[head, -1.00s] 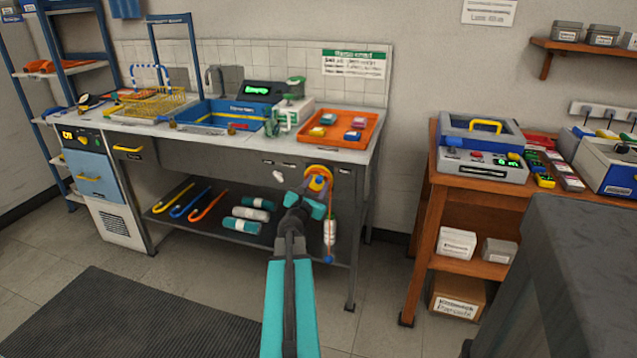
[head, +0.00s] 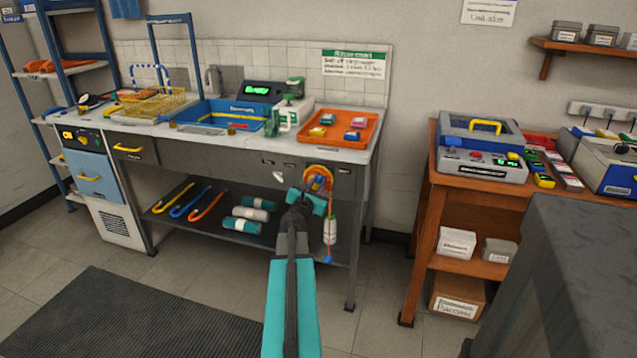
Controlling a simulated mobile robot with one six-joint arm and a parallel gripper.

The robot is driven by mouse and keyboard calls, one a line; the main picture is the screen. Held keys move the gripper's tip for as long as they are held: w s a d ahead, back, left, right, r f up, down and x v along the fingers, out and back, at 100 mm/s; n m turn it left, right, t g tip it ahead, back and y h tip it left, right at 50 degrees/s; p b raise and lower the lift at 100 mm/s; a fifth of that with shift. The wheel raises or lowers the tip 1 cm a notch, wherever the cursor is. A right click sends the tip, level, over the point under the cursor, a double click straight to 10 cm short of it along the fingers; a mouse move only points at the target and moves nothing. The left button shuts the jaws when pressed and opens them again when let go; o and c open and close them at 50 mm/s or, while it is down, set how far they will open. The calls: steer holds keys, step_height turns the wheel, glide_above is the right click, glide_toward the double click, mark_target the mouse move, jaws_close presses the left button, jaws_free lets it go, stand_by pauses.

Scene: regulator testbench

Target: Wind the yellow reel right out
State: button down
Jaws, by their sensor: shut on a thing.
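The yellow reel (head: 320,173) is mounted on the front of the grey bench, near its right end. My gripper (head: 313,190) is at the reel's lower left, shut on the reel's handle.
The bench (head: 255,152) carries an orange tray (head: 370,141) above the reel. A lower shelf (head: 228,233) holds hooked canes and several bottles. A wooden table (head: 422,215) stands to the right, with free floor between.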

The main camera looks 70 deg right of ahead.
steer(key=shift+w+r+n+p, duration=0.1)
steer(key=shift+n+p, duration=0.2)
steer(key=shift+n, duration=0.1)
steer(key=shift+w+a+r+n+p, duration=0.1)
steer(key=shift+w+n+p, duration=0.2)
steer(key=shift+n+p, duration=0.5)
steer(key=shift+w+d+r+n+p, duration=0.1)
steer(key=shift+w+n+p, duration=0.25)
steer(key=shift+n, duration=0.85)
steer(key=shift+w+a+n+p, duration=0.1)
steer(key=shift+w+n+p, duration=0.15)
steer(key=shift+n+p, duration=0.6)
steer(key=c, duration=1.6)
jaws_free()
